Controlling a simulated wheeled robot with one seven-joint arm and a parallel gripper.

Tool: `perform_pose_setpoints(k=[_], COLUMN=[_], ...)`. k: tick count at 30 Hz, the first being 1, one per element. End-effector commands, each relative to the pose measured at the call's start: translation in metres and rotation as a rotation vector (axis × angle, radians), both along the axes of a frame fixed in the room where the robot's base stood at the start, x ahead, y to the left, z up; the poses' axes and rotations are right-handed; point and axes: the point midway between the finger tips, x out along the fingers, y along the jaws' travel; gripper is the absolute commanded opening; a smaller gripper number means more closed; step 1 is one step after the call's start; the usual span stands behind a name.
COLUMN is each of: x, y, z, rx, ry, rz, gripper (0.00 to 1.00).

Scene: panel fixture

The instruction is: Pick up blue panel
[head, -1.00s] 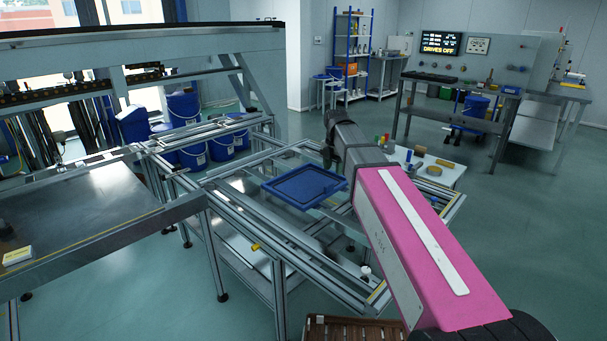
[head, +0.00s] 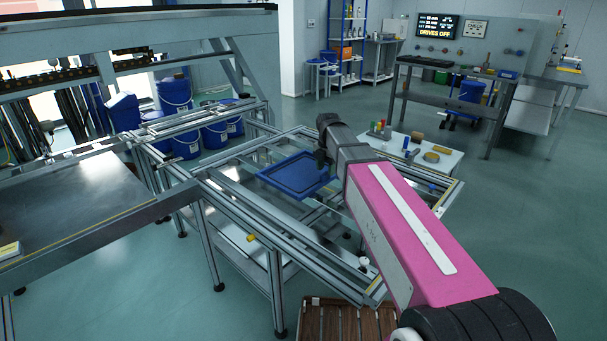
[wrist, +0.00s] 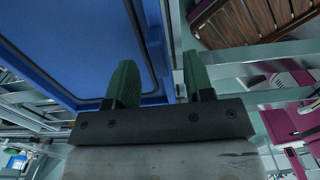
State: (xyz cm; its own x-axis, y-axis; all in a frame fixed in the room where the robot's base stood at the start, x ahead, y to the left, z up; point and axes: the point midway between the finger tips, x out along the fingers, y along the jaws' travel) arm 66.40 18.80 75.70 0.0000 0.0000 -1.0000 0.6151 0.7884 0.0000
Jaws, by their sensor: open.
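The blue panel (head: 294,175) is a flat square with a raised rim, lying on the aluminium frame fixture (head: 237,205). In the wrist view the blue panel (wrist: 75,40) fills the upper left, with its rim edge close to my gripper. My gripper (wrist: 158,82) is open, its two green fingers apart. The left finger overlaps the panel's edge in the picture and the right finger is beyond that edge. I cannot tell whether either finger touches the panel. In the head view my gripper (head: 322,162) is at the panel's right side, its fingers partly hidden by my arm.
A white side table (head: 430,155) with small coloured items stands behind my arm. A metal table (head: 70,205) is at the left. Blue buckets (head: 187,140) stand behind the fixture. A slatted wooden platform (head: 345,322) lies at the front. Open floor is at the right.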

Motion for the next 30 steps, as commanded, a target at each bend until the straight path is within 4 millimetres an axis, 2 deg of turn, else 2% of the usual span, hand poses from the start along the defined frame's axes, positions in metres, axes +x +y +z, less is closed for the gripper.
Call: perform_pose_setpoints(k=[6, 9, 16, 17, 21, 30], x=[-0.002, -0.002, -0.001, -0.001, -0.001, -0.001], y=[0.003, 0.003, 0.003, 0.003, 0.003, 0.003], z=[-0.029, -0.037, -0.039, -0.039, -0.039, -0.038], rx=[-0.001, 0.000, 0.000, 0.000, 0.000, 0.002], ry=[0.002, 0.000, 0.000, 0.000, 0.000, -0.001], rz=[0.000, 0.000, 0.000, 0.000, 0.000, 0.000], gripper=[0.48, 0.48, 0.48, 0.45, 0.00, 0.00])
